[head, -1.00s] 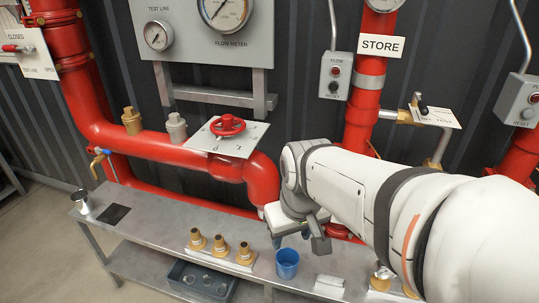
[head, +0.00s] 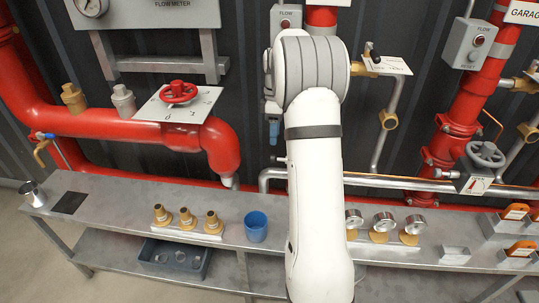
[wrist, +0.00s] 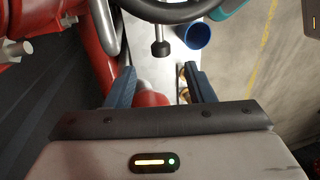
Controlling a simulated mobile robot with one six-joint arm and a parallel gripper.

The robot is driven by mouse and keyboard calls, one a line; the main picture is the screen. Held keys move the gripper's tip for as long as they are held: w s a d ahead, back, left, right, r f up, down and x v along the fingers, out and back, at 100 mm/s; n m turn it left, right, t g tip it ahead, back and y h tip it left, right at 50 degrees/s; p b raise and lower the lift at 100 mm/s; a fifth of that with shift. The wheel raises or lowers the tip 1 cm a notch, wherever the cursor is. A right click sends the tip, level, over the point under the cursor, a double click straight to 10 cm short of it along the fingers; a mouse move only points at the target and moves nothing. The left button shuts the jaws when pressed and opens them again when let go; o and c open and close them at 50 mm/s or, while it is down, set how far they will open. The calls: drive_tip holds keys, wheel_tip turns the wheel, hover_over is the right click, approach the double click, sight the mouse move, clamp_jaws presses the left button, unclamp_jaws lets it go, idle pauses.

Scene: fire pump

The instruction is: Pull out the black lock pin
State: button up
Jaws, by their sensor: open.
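In the wrist view, the black lock pin (wrist: 160,48) is a short stem with a dark knob, below the rim of a dark handwheel (wrist: 172,9). It lies just beyond the fingertips of my gripper (wrist: 158,77), roughly midway between them and apart from both. The blue fingers are open and empty. In the head view, a blue finger of my gripper (head: 274,132) shows left of my arm. The small pin end (head: 279,159) shows just below it. My arm hides the handwheel there.
A blue cup (head: 256,225) stands on the metal bench (head: 110,204) below. Brass fittings (head: 186,218) stand left of it, gauges (head: 382,224) right. A red pipe (head: 221,148) is close on the left. Another handwheel (head: 484,155) with a similar pin (head: 440,173) is at right.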

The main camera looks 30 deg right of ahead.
sight(277, 159)
drive_tip(key=f, duration=0.5)
drive_tip(key=s+f, duration=0.1)
drive_tip(key=f, duration=0.1)
drive_tip(key=shift+s+a+f, duration=0.1)
drive_tip(key=shift+a+f, duration=0.2)
drive_tip(key=shift+a, duration=0.1)
drive_tip(key=shift+c, duration=0.4)
drive_tip(key=shift+r, duration=0.1)
clamp_jaws()
